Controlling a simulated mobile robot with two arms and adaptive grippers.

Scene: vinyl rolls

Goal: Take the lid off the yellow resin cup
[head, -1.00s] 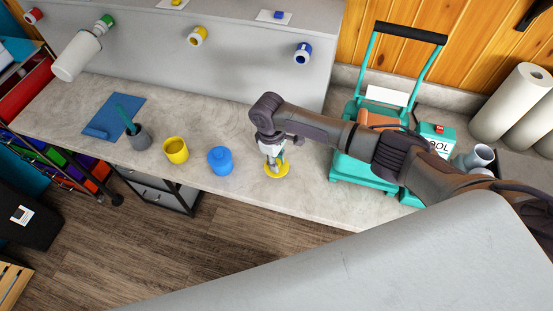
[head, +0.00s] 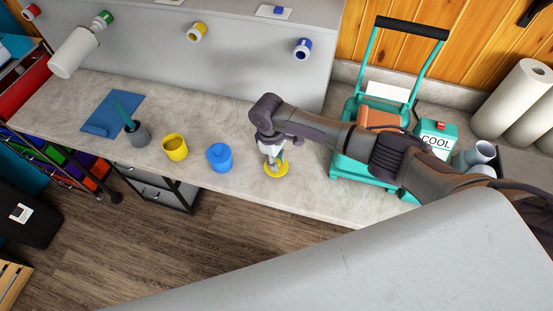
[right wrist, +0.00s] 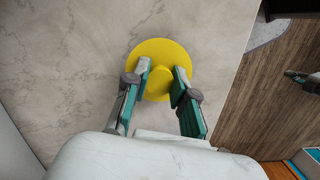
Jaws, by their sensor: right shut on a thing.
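The yellow resin cup (head: 176,154) stands upright on the counter in the head view, its top open. The round yellow lid (head: 284,172) is well to its right, near the counter's front edge, apart from the cup. My right gripper (head: 272,163) points down at the lid. In the right wrist view, the fingers of this gripper (right wrist: 162,84) are on both sides of the knob of the lid (right wrist: 158,52), shut on it. The lid is at or very near the counter top; I cannot tell if it touches. My left gripper is not in view.
A blue lidded cup (head: 219,160) stands between the yellow cup and the lid. A grey pot (head: 139,134) with a teal tool and a blue mat (head: 112,112) lie left. A teal machine (head: 362,165) stands right of the gripper. The counter (head: 225,110) is clear behind the cups.

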